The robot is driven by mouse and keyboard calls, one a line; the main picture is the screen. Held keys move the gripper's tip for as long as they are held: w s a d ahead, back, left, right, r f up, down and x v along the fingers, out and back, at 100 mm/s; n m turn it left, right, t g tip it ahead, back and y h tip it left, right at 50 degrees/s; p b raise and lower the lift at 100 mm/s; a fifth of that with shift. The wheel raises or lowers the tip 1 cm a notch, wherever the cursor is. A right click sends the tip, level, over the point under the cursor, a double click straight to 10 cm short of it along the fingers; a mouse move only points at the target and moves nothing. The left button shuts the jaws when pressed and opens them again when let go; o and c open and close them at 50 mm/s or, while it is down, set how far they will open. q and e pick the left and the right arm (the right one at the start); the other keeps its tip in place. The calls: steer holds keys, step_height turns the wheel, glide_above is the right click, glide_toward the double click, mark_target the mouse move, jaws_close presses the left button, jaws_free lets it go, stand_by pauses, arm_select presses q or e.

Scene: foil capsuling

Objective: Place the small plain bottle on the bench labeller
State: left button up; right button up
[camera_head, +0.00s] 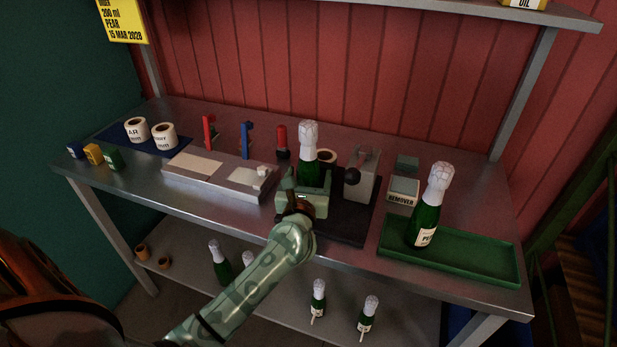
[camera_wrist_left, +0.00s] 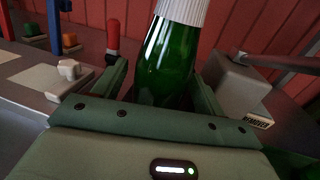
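The small plain bottle (camera_head: 308,168), green glass with a white foil top, stands upright at the bench labeller. No label shows on its visible side; its foot is hidden behind my gripper. The labeller has a dark base plate (camera_head: 345,222), a grey upright block (camera_head: 362,174) with a black knob and a label roll behind the bottle. My left gripper (camera_head: 307,184) is in front of the bottle with a finger on each side. In the left wrist view, the bottle (camera_wrist_left: 166,62) is between the fingers, with a gap at the left finger. My right gripper is out of view.
A green tray (camera_head: 470,258) at the right holds a labelled bottle (camera_head: 428,212). A remover box (camera_head: 403,192) stands beside the labeller. Left are a grey fixture (camera_head: 215,180), red and blue clamps, and label rolls (camera_head: 163,136) on a blue mat. More bottles stand on the lower shelf.

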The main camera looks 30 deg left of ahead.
arm_select(q)
steer(key=shift+r, duration=0.1)
steer(key=shift+s+r, duration=0.1)
steer(key=v, duration=1.2)
steer(key=shift+p, duration=0.35)
